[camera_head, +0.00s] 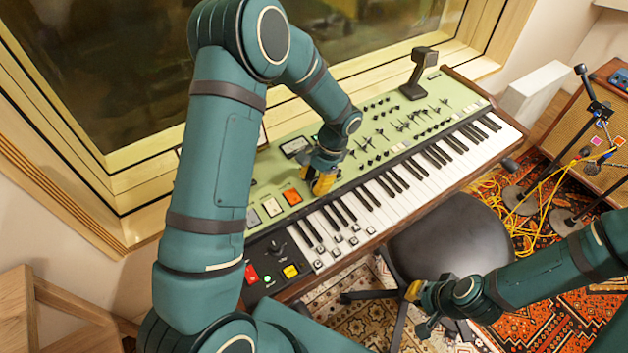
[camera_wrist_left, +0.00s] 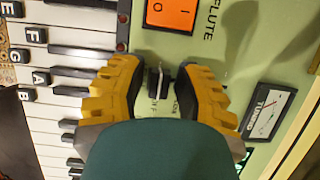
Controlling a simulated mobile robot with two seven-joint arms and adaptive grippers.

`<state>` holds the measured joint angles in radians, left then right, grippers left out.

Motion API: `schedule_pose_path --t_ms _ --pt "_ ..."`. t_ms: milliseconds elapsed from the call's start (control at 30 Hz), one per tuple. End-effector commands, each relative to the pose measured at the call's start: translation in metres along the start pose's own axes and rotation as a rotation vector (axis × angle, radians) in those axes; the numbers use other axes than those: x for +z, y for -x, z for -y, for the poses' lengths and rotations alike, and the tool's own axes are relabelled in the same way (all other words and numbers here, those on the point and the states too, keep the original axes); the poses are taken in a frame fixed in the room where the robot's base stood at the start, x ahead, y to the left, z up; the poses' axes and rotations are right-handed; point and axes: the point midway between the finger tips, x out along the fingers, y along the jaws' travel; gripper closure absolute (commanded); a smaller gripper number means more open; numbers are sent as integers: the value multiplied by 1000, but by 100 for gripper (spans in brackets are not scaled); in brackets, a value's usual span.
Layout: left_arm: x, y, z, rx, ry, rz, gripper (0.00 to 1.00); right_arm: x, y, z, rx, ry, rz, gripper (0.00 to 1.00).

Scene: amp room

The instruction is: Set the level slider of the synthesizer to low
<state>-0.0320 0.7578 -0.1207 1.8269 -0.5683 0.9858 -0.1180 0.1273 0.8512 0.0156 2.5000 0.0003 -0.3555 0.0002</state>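The synthesizer (camera_head: 268,184) has a pale green panel above a black and white keyboard. My left gripper (camera_head: 322,182) is over the left part of the panel, just behind the keys. In the left wrist view its two yellow-ridged fingers (camera_wrist_left: 161,88) stand apart. A small black slider cap (camera_wrist_left: 159,82) shows between them, with a gap to either side. The lettering by the cap is partly covered, so I cannot read the label or be sure of the slider's setting. My right gripper (camera_head: 421,308) is open and empty, low beside the stool.
A black stool (camera_head: 450,240) stands before the keyboard. Cables and mic stands (camera_head: 560,215) crowd the right floor. A window ledge (camera_head: 140,190) runs behind the synthesizer.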

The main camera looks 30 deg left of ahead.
Motion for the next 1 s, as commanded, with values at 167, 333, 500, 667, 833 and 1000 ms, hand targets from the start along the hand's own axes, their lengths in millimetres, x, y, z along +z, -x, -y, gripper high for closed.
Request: schedule_pose_path --t_ms 167,333,500,667,833,1000 --pt "0 0 0 0 0 0 100 0 0 0 0 0 0 100" --pt "0 0 1 0 0 0 100 0 0 0 0 0 0 100" --pt "0 1 20 0 3 0 100 0 6 2 0 0 2 100" --pt "0 0 25 0 0 0 100 1 6 2 0 0 3 100" --pt "0 -1 25 1 0 1 71 1 6 2 0 -1 3 100" --pt "0 0 25 1 0 1 51 1 6 2 0 -1 3 100"
